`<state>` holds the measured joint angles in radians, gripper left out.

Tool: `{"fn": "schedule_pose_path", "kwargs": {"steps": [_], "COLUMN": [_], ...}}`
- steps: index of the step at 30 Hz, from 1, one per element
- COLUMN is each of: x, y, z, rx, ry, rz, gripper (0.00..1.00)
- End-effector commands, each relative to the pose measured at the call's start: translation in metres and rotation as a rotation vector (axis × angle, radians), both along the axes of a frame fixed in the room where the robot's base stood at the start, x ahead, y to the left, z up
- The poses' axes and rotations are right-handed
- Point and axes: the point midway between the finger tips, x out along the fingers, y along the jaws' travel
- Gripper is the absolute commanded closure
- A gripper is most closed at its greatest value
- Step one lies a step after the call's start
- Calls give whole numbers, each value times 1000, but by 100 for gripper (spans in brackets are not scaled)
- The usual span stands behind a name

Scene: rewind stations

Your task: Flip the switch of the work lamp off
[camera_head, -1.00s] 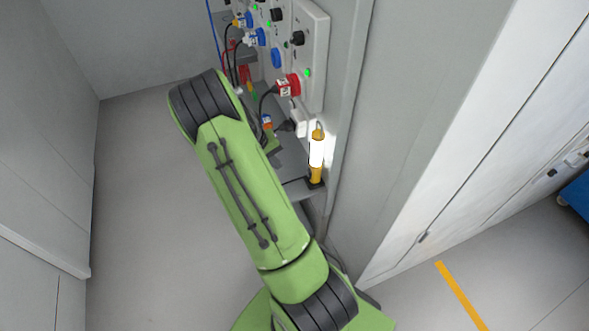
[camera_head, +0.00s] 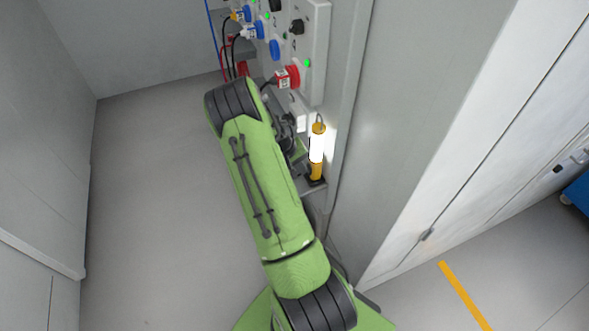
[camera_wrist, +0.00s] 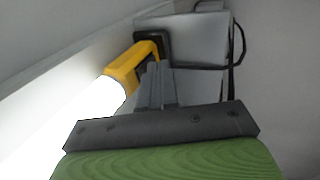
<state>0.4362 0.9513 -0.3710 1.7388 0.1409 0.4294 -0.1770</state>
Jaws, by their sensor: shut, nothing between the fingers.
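The work lamp (camera_head: 317,150) stands upright on a small grey shelf by the wall panel, with a yellow base and top and a brightly glowing white tube. In the wrist view the lamp's yellow body (camera_wrist: 128,66) and glowing tube lie just left of my gripper (camera_wrist: 157,68). My gripper is shut and empty, its fingertips close beside the yellow part; I cannot tell if they touch. In the head view my green arm hides most of the gripper. The lamp's switch cannot be made out.
A wall panel (camera_head: 313,60) with sockets, green lights and a red plug (camera_head: 288,77) is above the lamp. Cables hang left of it. A grey cabinet (camera_head: 430,130) stands right. The floor (camera_head: 150,180) left of my arm is clear.

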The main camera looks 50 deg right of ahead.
Motion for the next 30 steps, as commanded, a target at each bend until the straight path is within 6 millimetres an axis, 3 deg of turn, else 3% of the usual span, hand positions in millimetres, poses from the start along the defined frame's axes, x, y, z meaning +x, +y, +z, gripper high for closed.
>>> {"fn": "schedule_pose_path", "kwargs": {"steps": [5,9,17,30], "x": [0,-7,-7,-6], "y": [0,-12,-10,-10], "z": [1,5,4,20], "rx": [0,18,21,21], "ry": [0,-13,-10,-11], "rz": [0,-6,-2,-2], "gripper": [100,100,100,100]}}
